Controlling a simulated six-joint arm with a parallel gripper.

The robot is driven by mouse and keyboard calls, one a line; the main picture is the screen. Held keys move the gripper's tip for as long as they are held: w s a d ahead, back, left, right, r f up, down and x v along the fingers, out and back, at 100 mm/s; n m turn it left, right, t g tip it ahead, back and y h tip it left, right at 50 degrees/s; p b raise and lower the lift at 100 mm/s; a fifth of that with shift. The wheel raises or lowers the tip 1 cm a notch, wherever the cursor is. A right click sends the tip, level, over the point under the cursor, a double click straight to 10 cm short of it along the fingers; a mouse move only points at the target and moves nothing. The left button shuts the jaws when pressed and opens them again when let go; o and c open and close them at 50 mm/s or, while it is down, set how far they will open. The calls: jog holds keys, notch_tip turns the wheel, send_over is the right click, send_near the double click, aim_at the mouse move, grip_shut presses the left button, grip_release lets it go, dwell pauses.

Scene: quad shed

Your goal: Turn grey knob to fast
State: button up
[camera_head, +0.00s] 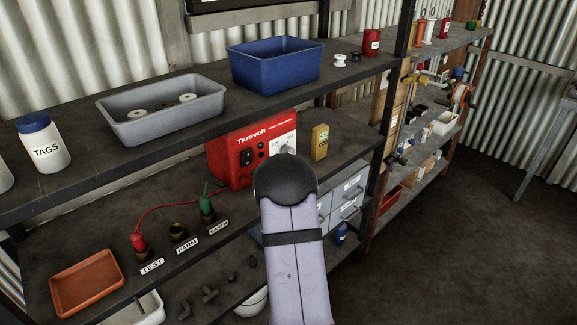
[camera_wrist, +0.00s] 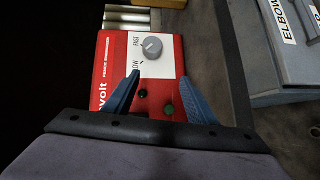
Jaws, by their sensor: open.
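The grey knob (camera_wrist: 152,47) is round and sits on a white panel of the red Tarnvolt box (camera_wrist: 110,70). The word FAST and a partly hidden word ending in OW are printed beside it. A pale mark shows on the knob, but its exact direction is hard to tell. My gripper (camera_wrist: 160,76) is open and empty. Its two blue fingers are spread over the box, with the knob beyond their tips and not between them. In the head view, the red box (camera_head: 228,155) stands on the middle shelf; my arm hides its lower right part and my gripper.
A yellow box (camera_head: 320,143) stands just right of the red box. Grey drawers (camera_wrist: 285,60) sit at right.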

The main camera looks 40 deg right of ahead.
aim_at(287, 151)
jog(key=d+h+b, duration=0.1)
jog(key=d, duration=0.2)
jog(key=shift+s+d+h, duration=0.1)
jog(key=shift+d+h, duration=0.15)
jog(key=shift+h, duration=0.15)
jog(key=shift+d+r, duration=0.2)
jog(key=shift+d, duration=0.1)
jog(key=shift+p+x, duration=1.2)
jog(key=shift+x, duration=2.35)
jog(key=shift+r, duration=0.1)
jog(key=shift+c, duration=0.2)
jog(key=c, duration=1)
